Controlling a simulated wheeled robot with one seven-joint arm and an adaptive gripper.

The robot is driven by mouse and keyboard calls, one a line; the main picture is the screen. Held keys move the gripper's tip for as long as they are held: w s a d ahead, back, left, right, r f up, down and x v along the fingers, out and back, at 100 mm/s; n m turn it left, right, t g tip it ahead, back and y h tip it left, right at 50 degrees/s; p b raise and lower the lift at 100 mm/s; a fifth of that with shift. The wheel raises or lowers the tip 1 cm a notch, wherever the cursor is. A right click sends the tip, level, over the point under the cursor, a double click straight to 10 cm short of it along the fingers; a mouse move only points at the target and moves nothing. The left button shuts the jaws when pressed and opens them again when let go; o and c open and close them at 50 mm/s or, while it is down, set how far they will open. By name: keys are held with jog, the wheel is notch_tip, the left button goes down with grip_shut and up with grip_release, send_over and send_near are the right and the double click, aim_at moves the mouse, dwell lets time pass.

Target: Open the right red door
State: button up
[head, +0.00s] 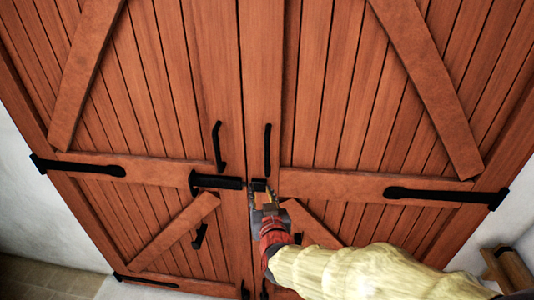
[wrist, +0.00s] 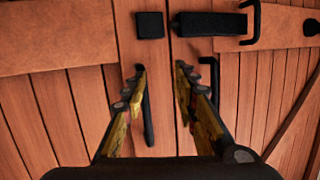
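The right red door (head: 340,100) is shut against the left red door (head: 180,90), with a narrow seam between them. A black vertical handle (head: 267,150) is on the right door near the seam. My gripper (head: 264,192) is in front of the seam, low beside this handle in the head view. In the wrist view, which looks turned over, my gripper (wrist: 160,75) is open, its fingers spread. The right door's handle (wrist: 148,112) shows between them, close to the left finger. Whether they touch I cannot tell.
A black sliding bolt (head: 217,182) is on the left door, facing a small black keeper (head: 259,185) on the right door. The left door has its own handle (head: 218,147). A wooden object (head: 507,268) stands at the lower right. White wall (head: 40,220) borders the left.

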aim_at(267, 157)
notch_tip(267, 157, up, 7)
jog(key=w+d+t+h, duration=0.1)
jog(key=w+d+t, duration=0.1)
jog(key=t, duration=0.1)
jog(key=shift+m, duration=0.3)
jog(key=w, duration=0.5)
jog(key=w+a, duration=0.1)
jog(key=w, duration=0.1)
jog(key=shift+w+b, duration=0.15)
jog(key=shift+b, duration=0.2)
jog(key=shift+r, duration=0.1)
jog(key=shift+c, duration=1.2)
grip_shut()
